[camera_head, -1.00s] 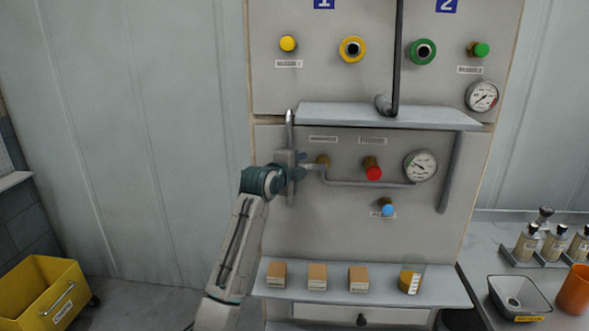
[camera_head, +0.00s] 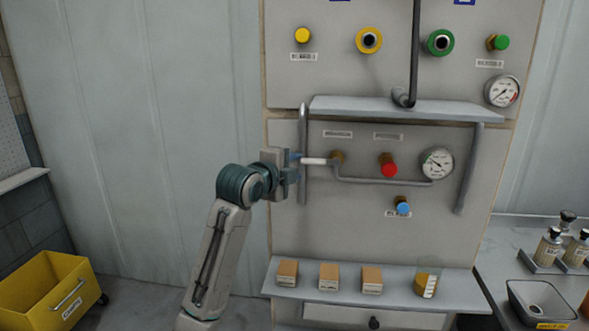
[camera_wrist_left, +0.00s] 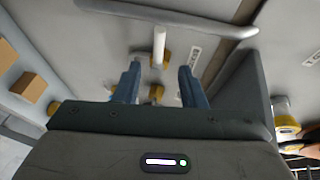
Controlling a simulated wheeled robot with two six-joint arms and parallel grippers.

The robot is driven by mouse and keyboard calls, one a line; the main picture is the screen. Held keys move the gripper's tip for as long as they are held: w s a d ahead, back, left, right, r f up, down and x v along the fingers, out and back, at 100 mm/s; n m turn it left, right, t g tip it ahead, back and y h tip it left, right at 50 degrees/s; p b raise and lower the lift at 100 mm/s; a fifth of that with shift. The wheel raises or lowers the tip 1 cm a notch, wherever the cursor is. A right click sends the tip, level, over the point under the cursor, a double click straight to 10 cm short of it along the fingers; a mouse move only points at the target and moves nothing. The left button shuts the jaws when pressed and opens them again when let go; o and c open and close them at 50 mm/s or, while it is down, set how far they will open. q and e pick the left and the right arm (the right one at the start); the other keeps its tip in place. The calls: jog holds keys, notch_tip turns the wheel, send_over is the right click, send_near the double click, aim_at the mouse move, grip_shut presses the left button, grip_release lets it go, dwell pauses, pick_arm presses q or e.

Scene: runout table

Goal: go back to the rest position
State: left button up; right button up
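My left gripper (camera_head: 297,168) is in front of the left side of the grey panel (camera_head: 345,230), at the height of the brass fitting (camera_head: 338,157). In the left wrist view its two blue fingers (camera_wrist_left: 159,84) stand well apart with nothing held between them. A short white bar (camera_head: 314,161) sticks out left from the brass fitting, just right of the fingertips. The bar also shows in the left wrist view (camera_wrist_left: 159,46), beyond the fingertips. Whether a finger touches it I cannot tell. My right gripper is not in view.
A vertical grey pipe (camera_head: 304,125) runs close behind the gripper. A shelf (camera_head: 390,109) juts out above. A lower ledge (camera_head: 330,293) holds small boxes and a beaker (camera_head: 427,281). A yellow bin (camera_head: 45,287) stands at left. Floor between bin and panel looks clear.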

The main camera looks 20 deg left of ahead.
pick_arm(q)
jog(key=s+d+f+n+g, duration=0.1)
jog(key=s+f+n+g, duration=0.15)
jog(key=s+f, duration=0.55)
jog(key=s+d+f+n+g+y, duration=0.1)
jog(key=s+f+n+g, duration=0.2)
jog(key=f, duration=0.8)
jog(key=s+f+n+g, duration=0.1)
jog(key=s+f+n, duration=0.2)
jog(key=s+f, duration=0.5)
jog(key=s+f+n+g, duration=0.25)
jog(key=s+f, duration=0.25)
jog(key=s, duration=0.3)
jog(key=s+f+n+g+y, duration=0.1)
jog(key=s+f+n, duration=0.25)
jog(key=s, duration=0.45)
jog(key=s+f+n+g, duration=0.25)
jog(key=s+f, duration=0.35)
jog(key=s, duration=0.3)
notch_tip(320, 180, down, 32)
jog(key=a+g, duration=0.1)
jog(key=a, duration=0.1)
jog(key=s+a+f+n+g+b, duration=0.1)
jog(key=s+f, duration=1.7)
jog(key=s, duration=0.1)
jog(key=shift+a+f, duration=0.15)
jog(key=shift+f, duration=0.2)
